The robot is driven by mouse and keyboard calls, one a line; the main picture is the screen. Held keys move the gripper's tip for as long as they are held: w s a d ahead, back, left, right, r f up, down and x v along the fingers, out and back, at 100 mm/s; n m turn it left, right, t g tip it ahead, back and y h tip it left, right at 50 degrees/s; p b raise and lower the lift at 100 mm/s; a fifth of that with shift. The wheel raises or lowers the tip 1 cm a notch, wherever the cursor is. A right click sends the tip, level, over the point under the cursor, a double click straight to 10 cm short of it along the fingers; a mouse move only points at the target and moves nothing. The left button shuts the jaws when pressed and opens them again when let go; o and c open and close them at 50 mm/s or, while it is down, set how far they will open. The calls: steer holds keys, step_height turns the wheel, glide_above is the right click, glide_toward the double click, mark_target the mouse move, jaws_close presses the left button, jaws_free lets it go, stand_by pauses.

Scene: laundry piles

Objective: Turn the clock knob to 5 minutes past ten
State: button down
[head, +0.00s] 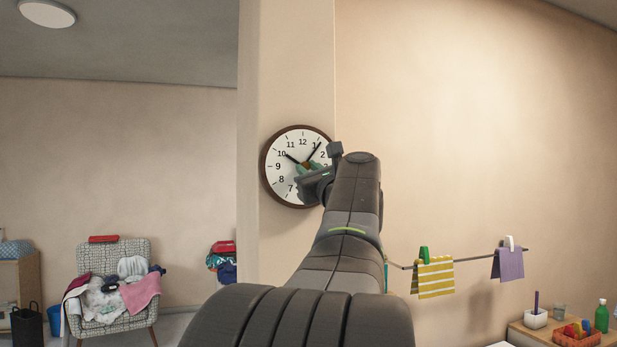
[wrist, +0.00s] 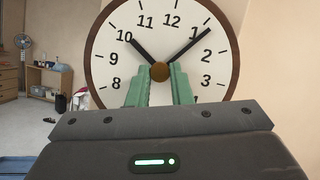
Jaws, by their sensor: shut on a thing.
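The round wall clock (head: 268,168) has a white face and dark brown rim. It also fills the upper middle of the wrist view (wrist: 97,47). Its short hand points just past 10. Its long hand points a little past 1, between 1 and 2. The brown round knob (wrist: 160,73) is at the centre of the face. My gripper (head: 308,168) reaches the clock from the lower right. In the wrist view its green fingers (wrist: 158,79) are shut on the knob from both sides. My gripper hides the lower numbers.
The clock hangs on a beige wall column (head: 287,80). Right of my arm, a line holds a yellow striped cloth (head: 434,278) and a purple cloth (head: 507,264). A chair heaped with laundry (head: 137,258) stands at the lower left, well away from my arm.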

steer(key=shift+n+g+y, duration=0.4)
steer(key=shift+n+y, duration=0.1)
steer(key=shift+n, duration=0.4)
steer(key=shift+n, duration=0.3)
steer(key=c, duration=1.3)
jaws_free()
steer(key=b+v, duration=0.5)
steer(key=v, duration=0.8)
steer(key=shift+s+d+f, duration=0.15)
steer(key=shift+s+d, duration=0.05)
steer(key=shift+s, duration=0.1)
steer(key=p+x, duration=0.4)
steer(key=x, duration=0.9)
steer(key=shift+w+a+p, duration=0.15)
steer(key=shift+w+p, duration=0.15)
steer(key=shift+w, duration=0.05)
